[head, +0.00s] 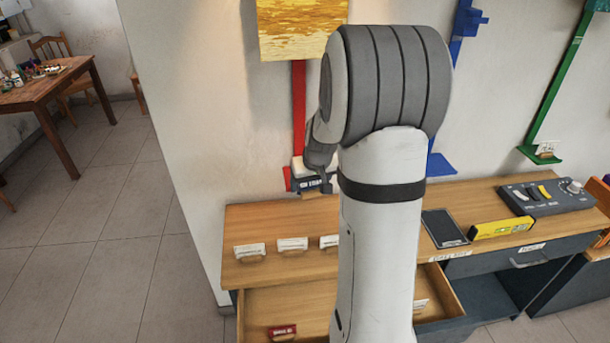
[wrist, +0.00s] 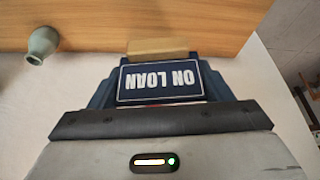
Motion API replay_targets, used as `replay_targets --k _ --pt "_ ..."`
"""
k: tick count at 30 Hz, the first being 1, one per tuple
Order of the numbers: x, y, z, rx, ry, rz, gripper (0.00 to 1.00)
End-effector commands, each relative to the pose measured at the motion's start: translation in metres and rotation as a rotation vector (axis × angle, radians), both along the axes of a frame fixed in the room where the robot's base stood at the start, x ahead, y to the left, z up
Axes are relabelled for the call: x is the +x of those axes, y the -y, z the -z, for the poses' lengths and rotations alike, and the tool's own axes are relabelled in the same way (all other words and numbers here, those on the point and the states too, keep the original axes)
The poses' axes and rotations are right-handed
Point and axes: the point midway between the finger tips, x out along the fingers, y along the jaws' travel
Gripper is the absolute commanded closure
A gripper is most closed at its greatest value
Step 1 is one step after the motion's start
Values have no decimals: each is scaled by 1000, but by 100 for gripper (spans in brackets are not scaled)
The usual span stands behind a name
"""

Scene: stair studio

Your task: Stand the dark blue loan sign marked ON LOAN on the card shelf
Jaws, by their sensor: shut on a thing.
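The dark blue sign (wrist: 160,80) shows in the wrist view with ON LOAN upside down in white letters and a pale wooden foot (wrist: 158,47) at its top edge. My gripper (head: 320,178) is shut on the sign, which also shows in the head view (head: 311,184). The sign is beside the foot of a red upright; whether it touches anything there I cannot tell. A wooden top (head: 270,217) below carries several white cards in wooden feet. I cannot tell for certain which surface is the card shelf. My arm hides part of the wooden top.
An open drawer (head: 260,306) below holds a red sign (head: 282,332) and a white card. A black tablet (head: 443,226), yellow level (head: 502,228) and grey control panel (head: 548,197) lie to the right. A green vase (wrist: 42,45) shows in the wrist view.

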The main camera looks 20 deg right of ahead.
Motion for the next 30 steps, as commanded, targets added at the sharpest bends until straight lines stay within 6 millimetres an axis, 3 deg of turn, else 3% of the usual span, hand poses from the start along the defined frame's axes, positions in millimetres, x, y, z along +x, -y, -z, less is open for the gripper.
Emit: replay_targets --k 30 --pt "80 14 9 -1 0 -17 50"
